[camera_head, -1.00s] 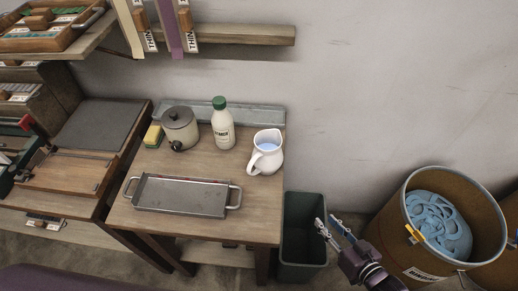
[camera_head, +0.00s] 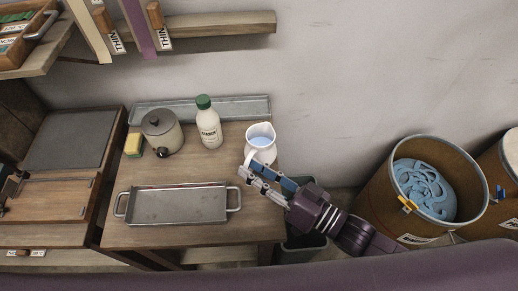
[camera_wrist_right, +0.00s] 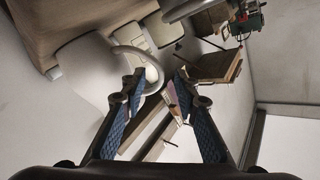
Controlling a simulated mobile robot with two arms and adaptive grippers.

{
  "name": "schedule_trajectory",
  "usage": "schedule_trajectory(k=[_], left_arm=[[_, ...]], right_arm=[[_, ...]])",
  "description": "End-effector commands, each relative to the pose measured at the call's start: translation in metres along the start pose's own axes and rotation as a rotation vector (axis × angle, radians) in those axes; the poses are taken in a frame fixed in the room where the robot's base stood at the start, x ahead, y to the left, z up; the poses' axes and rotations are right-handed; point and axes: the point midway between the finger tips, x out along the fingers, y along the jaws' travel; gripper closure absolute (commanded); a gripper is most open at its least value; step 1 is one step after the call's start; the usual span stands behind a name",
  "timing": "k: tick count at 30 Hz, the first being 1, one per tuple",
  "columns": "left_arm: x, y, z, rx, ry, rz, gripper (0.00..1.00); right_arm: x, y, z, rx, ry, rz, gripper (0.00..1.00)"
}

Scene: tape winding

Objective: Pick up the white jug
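The white jug (camera_head: 262,153) with blue liquid inside stands upright on the wooden table's right side, its handle toward the lower left. My right gripper (camera_head: 248,166) reaches in from the lower right, its fingertips close to the handle, partly covering the jug's lower front. In the right wrist view its two blue-padded fingers (camera_wrist_right: 160,84) are spread apart, with the pale curved handle (camera_wrist_right: 152,62) just ahead, nearer the left finger. I cannot tell whether they touch it. My left gripper is not in view.
On the table (camera_head: 150,236) stand a white bottle with green cap (camera_head: 209,128), a lidded pot (camera_head: 160,132), a yellow sponge (camera_head: 133,146) and a metal tray (camera_head: 178,207). A dark bin (camera_head: 300,252) stands below my right arm. Barrels (camera_head: 428,190) stand at right.

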Motion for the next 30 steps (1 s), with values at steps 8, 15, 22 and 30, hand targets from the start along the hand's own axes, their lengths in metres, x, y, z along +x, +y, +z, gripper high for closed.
schedule_trajectory(k=[8,15,22,30], left_arm=[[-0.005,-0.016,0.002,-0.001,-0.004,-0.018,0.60],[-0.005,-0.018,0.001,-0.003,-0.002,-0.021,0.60],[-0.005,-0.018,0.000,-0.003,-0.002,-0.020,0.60],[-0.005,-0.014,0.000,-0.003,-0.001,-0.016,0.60]], right_arm=[[0.026,0.000,0.001,0.000,0.000,0.000,0.72],[0.026,0.000,0.001,-0.001,0.000,0.000,0.77],[0.026,0.000,0.001,-0.001,0.000,0.000,1.00],[0.026,0.000,0.001,0.000,-0.001,0.000,1.00]])
